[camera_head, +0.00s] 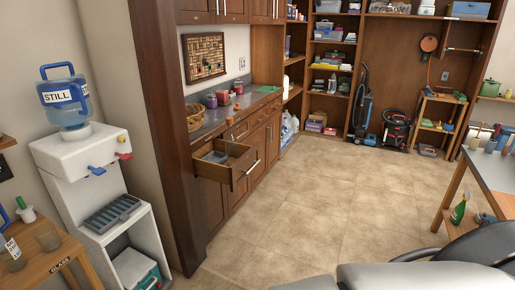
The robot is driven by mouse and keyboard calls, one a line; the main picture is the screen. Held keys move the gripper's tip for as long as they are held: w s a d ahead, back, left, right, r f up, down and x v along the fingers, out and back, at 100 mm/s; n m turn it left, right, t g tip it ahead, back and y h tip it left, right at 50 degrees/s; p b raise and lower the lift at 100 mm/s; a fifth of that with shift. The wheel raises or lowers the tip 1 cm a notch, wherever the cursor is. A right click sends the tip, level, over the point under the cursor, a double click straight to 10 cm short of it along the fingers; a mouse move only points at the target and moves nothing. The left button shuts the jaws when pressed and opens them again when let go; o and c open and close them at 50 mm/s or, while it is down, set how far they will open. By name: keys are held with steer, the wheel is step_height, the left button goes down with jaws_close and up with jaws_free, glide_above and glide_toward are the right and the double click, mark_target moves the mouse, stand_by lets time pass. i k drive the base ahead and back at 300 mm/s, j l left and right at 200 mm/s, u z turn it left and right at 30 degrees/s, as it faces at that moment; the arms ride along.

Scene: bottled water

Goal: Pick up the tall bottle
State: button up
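A large blue water bottle (64,99) with a handle and a label reading STILL stands upright on the white water dispenser (72,152) at left. A smaller clear bottle (11,252) with a label stands at the lower left edge, partly cut off by the frame. A green spray bottle (458,211) stands at the right by the table. I cannot tell for certain which one is the tall bottle. My gripper is not in view.
A drawer (226,167) juts open from the cabinet. A vacuum cleaner (362,105) stands by the back shelves. Grey and black shapes fill the bottom right. The middle floor (310,215) is clear.

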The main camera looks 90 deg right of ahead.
mark_target(230, 143)
steer(key=z, duration=2.9)
steer(key=i+j, duration=0.15)
steer(key=i, duration=0.8)
steer(key=i+j, duration=0.2)
steer(key=i, duration=0.75)
steer(key=i+j+u, duration=0.1)
steer(key=i, duration=0.85)
